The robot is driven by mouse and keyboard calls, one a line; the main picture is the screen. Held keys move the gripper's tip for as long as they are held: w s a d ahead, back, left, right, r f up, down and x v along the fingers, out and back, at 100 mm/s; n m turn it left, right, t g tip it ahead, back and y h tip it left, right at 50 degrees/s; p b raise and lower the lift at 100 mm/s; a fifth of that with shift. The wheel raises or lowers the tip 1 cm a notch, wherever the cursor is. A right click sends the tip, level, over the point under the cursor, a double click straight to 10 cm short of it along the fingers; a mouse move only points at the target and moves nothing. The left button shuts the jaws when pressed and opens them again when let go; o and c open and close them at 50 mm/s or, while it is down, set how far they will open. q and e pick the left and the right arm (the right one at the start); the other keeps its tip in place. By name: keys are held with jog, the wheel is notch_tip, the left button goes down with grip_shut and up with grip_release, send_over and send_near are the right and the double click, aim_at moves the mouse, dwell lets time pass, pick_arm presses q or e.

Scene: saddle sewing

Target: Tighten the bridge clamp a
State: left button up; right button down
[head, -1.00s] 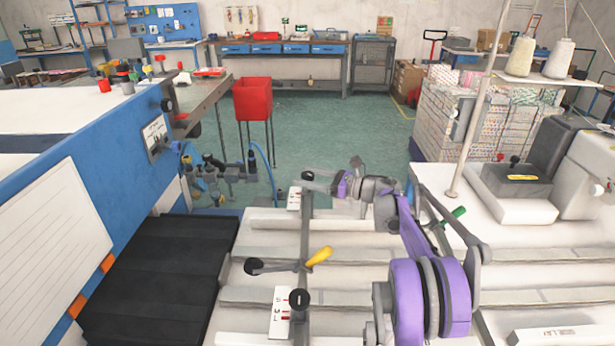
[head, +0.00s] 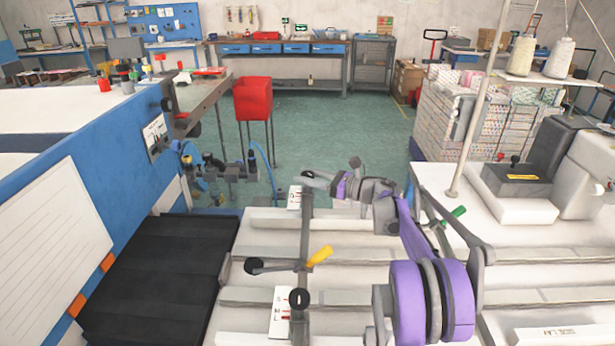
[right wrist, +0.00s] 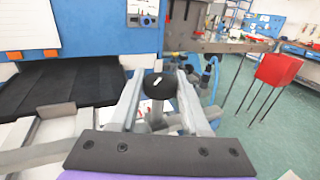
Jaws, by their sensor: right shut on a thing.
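The bridge is a long grey bar (head: 305,228) running away from me across the white slatted bed. At its far end my right gripper (head: 314,178) is shut on a round black clamp knob, which the fingers mostly hide in the head view. In the right wrist view the black knob (right wrist: 158,84), with a small white mark on top, sits between the two grey fingers. A second black knob (head: 299,298) is at the bar's near end, apart from the gripper. I cannot read which clamp is a. My left gripper is not in view.
A blue machine body (head: 120,145) stands left, with a hose fixture (head: 222,172) beyond the bed. A green-gripped lever (head: 448,217) and white sewing head (head: 575,185) are at right.

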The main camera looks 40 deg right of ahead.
jog(key=m+t+h, duration=0.1)
jog(key=h, duration=0.1)
jog(key=m+t+h, duration=0.1)
jog(key=m+h, duration=0.1)
jog(key=h, duration=0.1)
jog(key=shift+a+m, duration=0.1)
jog(key=shift+m, duration=0.2)
jog(key=shift+m+h, duration=1.7)
jog(key=shift+h, duration=1.1)
jog(key=shift+c, duration=1.9)
grip_release()
jog(key=shift+s, duration=0.1)
jog(key=s+a, duration=0.1)
jog(key=s, duration=0.9)
jog(key=shift+s+a, duration=0.15)
jog(key=shift+s, duration=0.1)
